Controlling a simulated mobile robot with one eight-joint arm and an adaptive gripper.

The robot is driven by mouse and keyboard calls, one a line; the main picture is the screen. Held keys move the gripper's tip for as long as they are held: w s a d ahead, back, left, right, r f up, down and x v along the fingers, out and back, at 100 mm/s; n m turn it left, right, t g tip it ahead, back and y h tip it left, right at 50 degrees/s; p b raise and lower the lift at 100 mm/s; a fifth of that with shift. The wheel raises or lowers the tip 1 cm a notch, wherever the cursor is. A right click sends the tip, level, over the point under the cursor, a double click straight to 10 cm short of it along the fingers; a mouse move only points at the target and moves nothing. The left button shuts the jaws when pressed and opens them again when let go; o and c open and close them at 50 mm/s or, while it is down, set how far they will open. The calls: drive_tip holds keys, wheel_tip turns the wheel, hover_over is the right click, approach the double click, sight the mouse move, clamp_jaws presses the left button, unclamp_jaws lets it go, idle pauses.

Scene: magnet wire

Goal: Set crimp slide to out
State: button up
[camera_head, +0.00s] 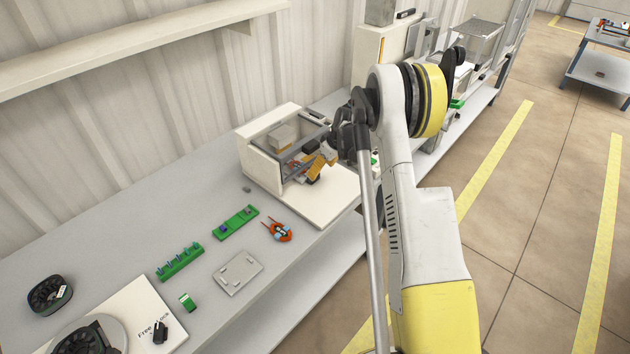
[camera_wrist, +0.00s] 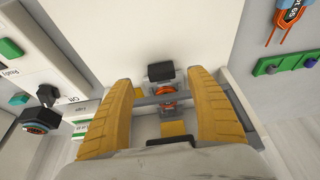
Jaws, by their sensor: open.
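The crimp station (camera_head: 328,205) is a cream housing with a pale base plate on the bench. In the wrist view, a black block (camera_wrist: 160,72) lies just beyond my fingertips, with a small orange part (camera_wrist: 172,90) behind it on a grey rail. This looks like the crimp slide, but I see no in or out mark. My gripper (camera_wrist: 160,83) has yellow fingers, open and spread on both sides of the rail. I cannot tell whether they touch it. In the head view my gripper (camera_head: 318,166) reaches into the housing's open front, and the arm hides part of the station.
Orange-handled pliers (camera_head: 279,231), green holders (camera_head: 180,262) and a grey plate (camera_head: 238,272) lie on the bench left of the station. A control panel with a green button (camera_wrist: 10,47) and a black knob (camera_wrist: 47,95) stands left in the wrist view.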

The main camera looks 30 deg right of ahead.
sight(316, 183)
drive_tip(key=b+x, duration=0.1)
drive_tip(key=x, duration=0.5)
drive_tip(key=shift+w+a+f+b, duration=0.1)
drive_tip(key=shift+f+b, duration=0.2)
drive_tip(key=c, duration=1.4)
